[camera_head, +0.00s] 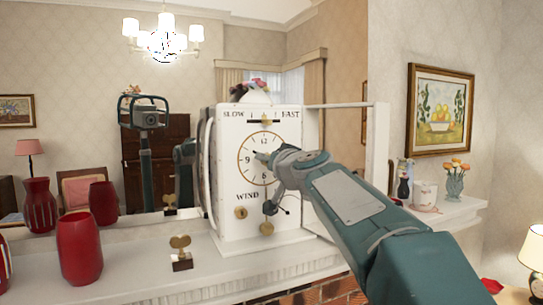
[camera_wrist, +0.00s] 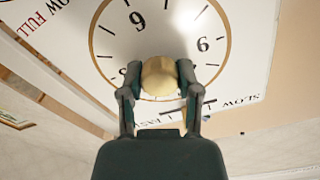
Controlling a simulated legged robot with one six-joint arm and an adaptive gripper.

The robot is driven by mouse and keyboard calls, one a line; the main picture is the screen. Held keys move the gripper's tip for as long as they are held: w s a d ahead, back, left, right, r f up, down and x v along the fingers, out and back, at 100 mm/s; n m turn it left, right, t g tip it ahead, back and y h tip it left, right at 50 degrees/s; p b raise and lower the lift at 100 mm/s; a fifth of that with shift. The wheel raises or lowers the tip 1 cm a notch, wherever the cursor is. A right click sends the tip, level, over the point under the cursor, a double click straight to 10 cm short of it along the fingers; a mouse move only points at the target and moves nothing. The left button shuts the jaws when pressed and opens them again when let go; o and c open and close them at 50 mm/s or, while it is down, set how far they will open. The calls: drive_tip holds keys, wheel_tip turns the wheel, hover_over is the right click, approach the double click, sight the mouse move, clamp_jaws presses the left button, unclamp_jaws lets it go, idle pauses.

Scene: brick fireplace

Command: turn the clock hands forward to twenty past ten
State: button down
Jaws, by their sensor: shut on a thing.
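The white clock (camera_head: 228,180) stands on the mantel, with a round brass-rimmed dial (camera_head: 247,176) on its front. A short grey hand (camera_head: 261,155) shows near the dial's middle, pointing left and slightly up. My gripper (camera_head: 275,160) reaches in from the right and covers the dial's right side. In the wrist view the dial (camera_wrist: 178,20) appears upside down. There my gripper (camera_wrist: 158,80) is shut on a round brass knob (camera_wrist: 158,76) in front of the dial. The knob and fingers hide part of the face. I cannot read the time shown.
A brass key (camera_head: 181,252) stands on the mantel (camera_head: 130,275) left of the clock, beside a red vase (camera_head: 80,248). A mirror behind reflects the room and my body. A white mug (camera_head: 425,195) and a flower vase (camera_head: 455,185) stand to the right. My arm crosses the mantel's front.

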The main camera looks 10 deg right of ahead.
drive_tip(key=m, duration=0.5)
drive_tip(key=shift+r, duration=0.1)
idle(0.3)
drive_tip(key=shift+c, duration=1.5)
unclamp_jaws()
drive_tip(key=shift+a, duration=0.15)
drive_tip(key=s+d, duration=0.2)
drive_tip(key=s, duration=1)
drive_tip(key=shift+d, duration=0.1)
